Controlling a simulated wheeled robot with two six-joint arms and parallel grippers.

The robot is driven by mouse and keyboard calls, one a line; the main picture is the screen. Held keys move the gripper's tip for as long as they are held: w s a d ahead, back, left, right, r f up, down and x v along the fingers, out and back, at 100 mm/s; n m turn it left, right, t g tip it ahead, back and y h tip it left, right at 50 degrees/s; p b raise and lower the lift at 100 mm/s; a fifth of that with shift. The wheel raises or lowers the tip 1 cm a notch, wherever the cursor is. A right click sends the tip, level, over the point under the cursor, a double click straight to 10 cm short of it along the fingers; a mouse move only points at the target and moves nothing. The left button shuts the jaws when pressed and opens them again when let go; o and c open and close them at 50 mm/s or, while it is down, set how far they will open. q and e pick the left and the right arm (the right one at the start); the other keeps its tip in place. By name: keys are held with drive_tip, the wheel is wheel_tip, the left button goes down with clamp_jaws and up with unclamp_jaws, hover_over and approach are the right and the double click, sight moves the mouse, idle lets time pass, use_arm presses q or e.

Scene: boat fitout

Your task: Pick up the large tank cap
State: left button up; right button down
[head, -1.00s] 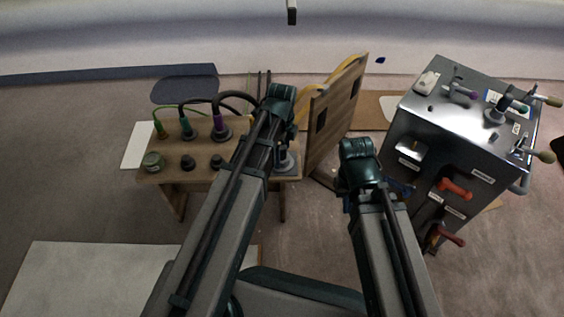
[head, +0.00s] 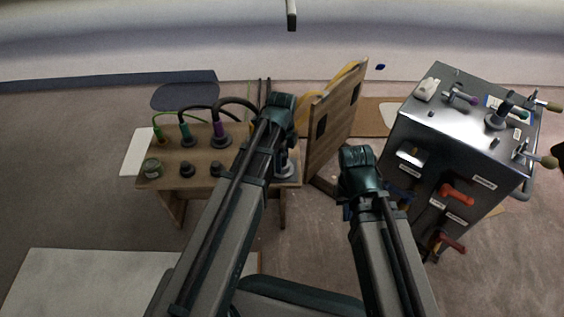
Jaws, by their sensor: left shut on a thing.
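My left arm reaches over the right end of the wooden bench (head: 232,176). Its gripper (head: 284,148) points down and is mostly hidden behind my own wrist. It is shut on a grey round thing (head: 287,168) at the bench's right end, which looks like the large tank cap; only part of it shows, and I cannot tell whether it touches the bench. My right gripper (head: 350,207) hangs between the bench and the metal cabinet; its fingers are hidden by my arm.
The metal cabinet (head: 455,125) with valves is at right.

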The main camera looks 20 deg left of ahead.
use_arm(q)
drive_tip(key=shift+r, duration=0.15)
drive_tip(key=shift+r+p, duration=0.65)
drive_tip(key=shift+p, duration=0.15)
wheel_tip(320, 180, up, 3)
drive_tip(key=p, duration=0.2)
drive_tip(key=shift+s+d+f+p, duration=0.1)
drive_tip(key=shift+s+f+p, duration=0.05)
drive_tip(key=shift+p, duration=0.2)
drive_tip(key=s+d, duration=1)
drive_tip(key=d, duration=0.1)
drive_tip(key=shift+s+d+r+p, duration=0.3)
drive_tip(key=shift+r+p, duration=0.05)
wheel_tip(320, 180, up, 3)
drive_tip(key=p, duration=0.3)
drive_tip(key=shift+r, duration=0.2)
